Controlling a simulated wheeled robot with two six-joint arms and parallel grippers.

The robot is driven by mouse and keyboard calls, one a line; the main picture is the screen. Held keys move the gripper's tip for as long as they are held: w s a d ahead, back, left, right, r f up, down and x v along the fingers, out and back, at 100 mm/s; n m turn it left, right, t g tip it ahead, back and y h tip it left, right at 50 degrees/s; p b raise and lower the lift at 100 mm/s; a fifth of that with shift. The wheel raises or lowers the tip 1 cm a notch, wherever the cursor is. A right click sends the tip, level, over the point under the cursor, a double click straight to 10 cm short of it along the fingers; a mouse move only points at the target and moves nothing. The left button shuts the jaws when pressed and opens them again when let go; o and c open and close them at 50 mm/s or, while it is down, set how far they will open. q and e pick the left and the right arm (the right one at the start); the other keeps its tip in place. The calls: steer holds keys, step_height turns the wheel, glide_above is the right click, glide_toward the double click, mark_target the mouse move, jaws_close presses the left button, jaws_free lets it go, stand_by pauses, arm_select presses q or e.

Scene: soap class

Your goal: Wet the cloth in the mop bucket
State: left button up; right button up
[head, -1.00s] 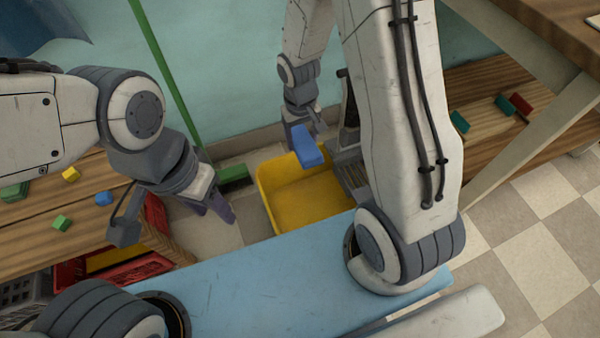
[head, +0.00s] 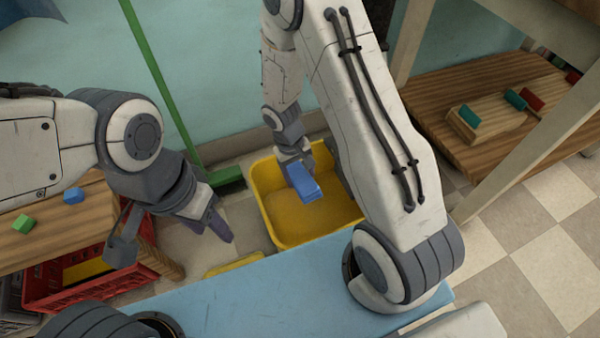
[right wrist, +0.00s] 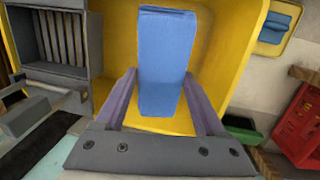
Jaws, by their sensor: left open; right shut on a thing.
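The blue cloth (head: 304,185), a folded block, is held in my right gripper (head: 293,160) over the yellow mop bucket (head: 285,236). In the right wrist view the cloth (right wrist: 165,62) sits between the two fingers of the gripper (right wrist: 160,100), with the yellow bucket (right wrist: 225,60) behind it. I cannot tell whether the cloth touches the bucket's bottom; no water surface is clear. My left gripper (head: 216,224) is open and empty, left of the bucket above the floor.
A grey wringer (right wrist: 65,50) adjoins the bucket. A red crate (head: 95,278) stands at left beside a wooden table with small blocks. A green broom (head: 165,90) leans on the wall behind. A wooden shelf (head: 440,105) is at right. A yellow item (head: 235,265) lies near the bucket.

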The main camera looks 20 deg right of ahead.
step_height(320, 180, down, 13)
steer(key=b, duration=1)
steer(key=shift+r, duration=0.15)
steer(key=shift+r, duration=0.1)
